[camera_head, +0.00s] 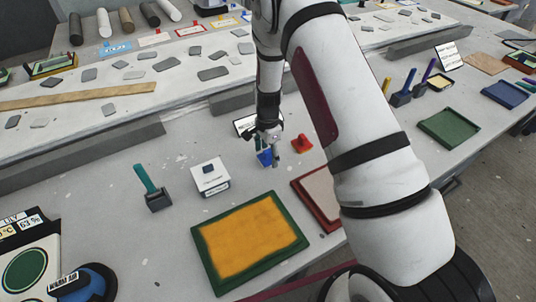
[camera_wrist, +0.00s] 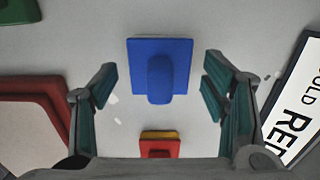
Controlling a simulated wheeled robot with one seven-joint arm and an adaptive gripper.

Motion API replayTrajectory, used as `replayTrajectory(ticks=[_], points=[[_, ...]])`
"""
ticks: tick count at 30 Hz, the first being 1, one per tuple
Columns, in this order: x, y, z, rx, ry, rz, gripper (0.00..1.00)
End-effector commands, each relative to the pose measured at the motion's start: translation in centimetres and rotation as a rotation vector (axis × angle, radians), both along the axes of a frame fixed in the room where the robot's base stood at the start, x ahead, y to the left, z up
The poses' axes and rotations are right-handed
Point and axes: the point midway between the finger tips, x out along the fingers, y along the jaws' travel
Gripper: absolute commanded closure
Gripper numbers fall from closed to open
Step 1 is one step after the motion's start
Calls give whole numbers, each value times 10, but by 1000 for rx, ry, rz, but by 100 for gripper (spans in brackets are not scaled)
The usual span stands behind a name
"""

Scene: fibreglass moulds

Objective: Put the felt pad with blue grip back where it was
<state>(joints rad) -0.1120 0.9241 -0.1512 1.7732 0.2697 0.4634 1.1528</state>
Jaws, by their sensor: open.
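The pad with the blue grip (camera_wrist: 160,62) lies on the table in the wrist view. It shows a square blue base with a rounded blue grip on it. In the head view the blue pad (camera_head: 264,158) is partly hidden under my gripper (camera_head: 270,143). In the wrist view my gripper (camera_wrist: 158,86) is open, with one finger on each side of the blue grip and gaps between. Nothing is held.
A red-gripped block (camera_head: 302,144) stands to the right, and a sign (camera_head: 244,123) behind. A white box (camera_head: 210,177) and a teal-handled tool (camera_head: 155,190) are to the left. A green-framed yellow mould (camera_head: 204,248) and a red-framed mould (camera_head: 322,217) lie in front.

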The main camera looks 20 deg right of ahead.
Motion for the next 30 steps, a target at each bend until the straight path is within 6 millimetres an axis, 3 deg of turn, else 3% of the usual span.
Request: replayTrajectory(ticks=[13,23,26,30], points=[[1,1,85,0,-4,1,32],[-1,1,120,4,-5,11,32],[-6,2,143,15,-26,57,32],[-23,5,194,35,-76,185,32]])
